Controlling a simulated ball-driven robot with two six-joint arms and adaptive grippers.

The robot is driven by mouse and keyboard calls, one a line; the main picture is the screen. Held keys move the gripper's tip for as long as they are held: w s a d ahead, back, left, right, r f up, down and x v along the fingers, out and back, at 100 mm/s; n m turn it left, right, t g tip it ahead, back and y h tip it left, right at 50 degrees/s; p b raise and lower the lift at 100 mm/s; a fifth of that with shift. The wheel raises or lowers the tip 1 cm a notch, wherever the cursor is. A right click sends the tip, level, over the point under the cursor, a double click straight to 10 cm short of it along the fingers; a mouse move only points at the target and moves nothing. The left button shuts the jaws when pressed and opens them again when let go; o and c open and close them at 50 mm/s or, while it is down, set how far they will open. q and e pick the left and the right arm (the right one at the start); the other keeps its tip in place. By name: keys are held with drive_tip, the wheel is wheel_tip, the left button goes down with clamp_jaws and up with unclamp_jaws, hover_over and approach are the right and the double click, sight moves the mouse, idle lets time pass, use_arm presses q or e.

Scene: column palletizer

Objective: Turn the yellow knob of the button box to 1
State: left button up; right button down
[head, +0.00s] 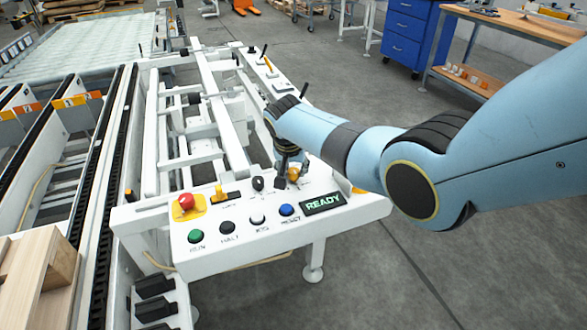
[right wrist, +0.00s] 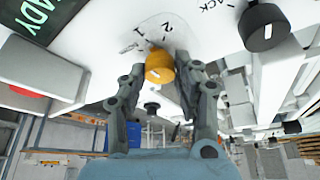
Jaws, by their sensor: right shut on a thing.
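The yellow knob (right wrist: 159,67) sits on the white button box (head: 240,235), between the fingers of my right gripper (right wrist: 158,75). The gripper is shut on it, one finger on each side. A short white mark shows on the knob's face; I cannot tell which number it points to. Printed 1 and 2 labels show on the panel beside the knob in the right wrist view. In the head view my right gripper (head: 290,160) reaches down to the box's back right, and the knob (head: 293,174) is partly hidden by it. My left gripper is not in view.
The box also carries a READY display (head: 322,203), a red button (head: 186,201), a green button (head: 195,236), a blue button (head: 287,210) and a black knob (head: 258,183). The black knob (right wrist: 265,26) stands to the right in the wrist view. A white conveyor frame lies behind the box.

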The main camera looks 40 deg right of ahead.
idle(0.4)
drive_tip(key=c, duration=1)
unclamp_jaws()
drive_tip(key=v, duration=1.2)
